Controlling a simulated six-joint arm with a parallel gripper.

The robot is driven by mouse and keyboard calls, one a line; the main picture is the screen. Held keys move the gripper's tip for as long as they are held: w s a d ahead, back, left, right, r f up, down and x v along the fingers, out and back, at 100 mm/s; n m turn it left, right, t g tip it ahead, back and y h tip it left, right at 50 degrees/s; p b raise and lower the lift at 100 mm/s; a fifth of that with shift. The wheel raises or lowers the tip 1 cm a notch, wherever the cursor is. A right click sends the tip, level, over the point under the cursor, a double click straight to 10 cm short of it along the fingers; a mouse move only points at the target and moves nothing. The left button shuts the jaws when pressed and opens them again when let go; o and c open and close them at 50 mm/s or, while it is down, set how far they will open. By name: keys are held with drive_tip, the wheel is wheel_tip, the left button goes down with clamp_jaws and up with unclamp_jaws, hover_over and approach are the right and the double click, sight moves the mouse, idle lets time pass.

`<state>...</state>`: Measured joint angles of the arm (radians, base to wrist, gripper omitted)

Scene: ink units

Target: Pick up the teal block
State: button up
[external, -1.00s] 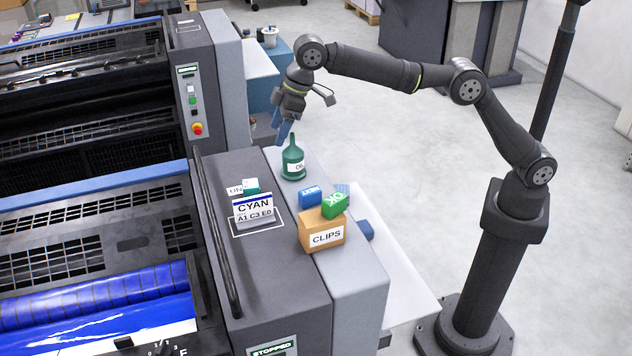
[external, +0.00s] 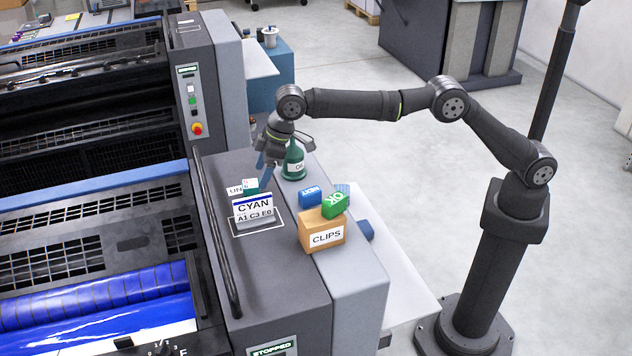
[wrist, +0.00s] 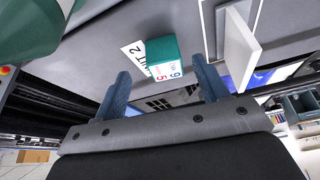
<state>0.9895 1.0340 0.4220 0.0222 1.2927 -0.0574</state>
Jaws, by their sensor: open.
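The teal block (wrist: 163,49) has a white face with coloured digits and sits on the grey machine top. In the wrist view it lies ahead of and between the fingertips of my gripper (wrist: 160,78), apart from both. My gripper is open and empty. In the external view my gripper (external: 265,172) hangs just above and behind the block (external: 250,188), which is partly hidden by the CYAN card (external: 253,208).
A green oil bottle (external: 293,162) stands close to the right of my gripper. A raised rail (external: 217,235) runs along the machine's left side.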

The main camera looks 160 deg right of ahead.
sight(257, 182)
drive_tip(key=shift+w+x, duration=0.15)
drive_tip(key=shift+x, duration=1.05)
drive_tip(key=shift+w+x, duration=0.15)
drive_tip(key=shift+x, duration=1)
drive_tip(key=shift+r, duration=0.1)
drive_tip(key=c, duration=1.1)
drive_tip(key=shift+o, duration=0.2)
